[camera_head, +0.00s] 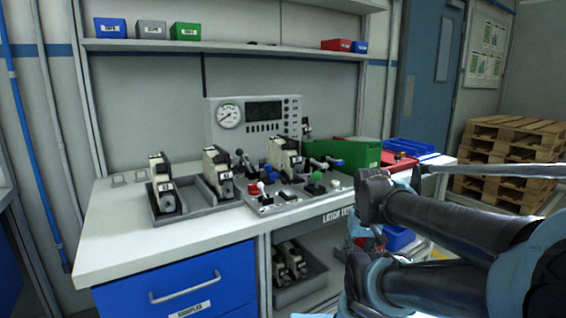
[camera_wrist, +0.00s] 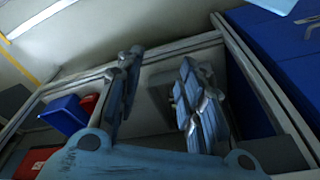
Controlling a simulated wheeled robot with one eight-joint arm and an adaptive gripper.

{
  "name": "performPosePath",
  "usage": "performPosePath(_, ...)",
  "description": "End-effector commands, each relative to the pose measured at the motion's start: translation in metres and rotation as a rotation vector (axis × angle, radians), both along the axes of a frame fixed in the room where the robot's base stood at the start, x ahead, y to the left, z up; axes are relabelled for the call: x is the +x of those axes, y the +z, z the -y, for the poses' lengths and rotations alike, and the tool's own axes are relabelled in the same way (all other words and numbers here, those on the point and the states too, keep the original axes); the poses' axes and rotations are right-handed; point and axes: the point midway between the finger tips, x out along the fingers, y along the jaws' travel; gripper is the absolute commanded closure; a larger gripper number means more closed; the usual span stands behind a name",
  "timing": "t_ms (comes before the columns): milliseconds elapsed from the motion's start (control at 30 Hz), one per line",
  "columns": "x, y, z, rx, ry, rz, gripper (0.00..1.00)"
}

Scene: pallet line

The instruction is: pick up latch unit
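Several cream-and-black latch units are in the head view. One (camera_head: 163,185) stands in a grey tray (camera_head: 170,215) at the left of the bench, and another (camera_head: 217,172) stands in the tray compartment to its right. A third (camera_head: 284,158) stands on the grey control panel area. More units (camera_head: 290,262) sit in a dark bin (camera_head: 308,283) on the shelf under the bench. My gripper (camera_wrist: 160,62) is open in the wrist view, with a gap between its fingers. No latch unit is clearly seen between them. In the head view my arm largely hides it.
The bench (camera_head: 115,225) has a gauge panel (camera_head: 255,118), levers with coloured knobs and a green bin (camera_head: 350,152). A blue drawer (camera_head: 180,285) is below. Blue (camera_wrist: 65,114) and red bins show at left in the wrist view. Pallets (camera_head: 510,160) stand at right.

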Motion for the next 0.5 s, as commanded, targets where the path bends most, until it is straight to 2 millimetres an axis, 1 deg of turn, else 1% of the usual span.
performPosePath(33,-0.004,0.004,0.000,0.000,0.001,0.007,0.49)
performPosePath(67,-0.006,0.007,-0.001,0.001,0.003,0.012,0.42)
performPosePath(100,-0.004,0.011,-0.001,0.001,0.008,0.014,0.34)
performPosePath(167,0.003,0.021,-0.003,0.003,0.021,0.018,0.34)
performPosePath(267,0.026,0.049,-0.008,0.007,0.058,0.029,0.34)
performPosePath(367,0.056,0.087,-0.017,0.013,0.109,0.044,0.34)
performPosePath(400,0.069,0.102,-0.022,0.016,0.130,0.051,0.34)
performPosePath(467,0.090,0.125,-0.030,0.019,0.164,0.062,0.34)
performPosePath(500,0.103,0.140,-0.036,0.021,0.185,0.068,0.34)
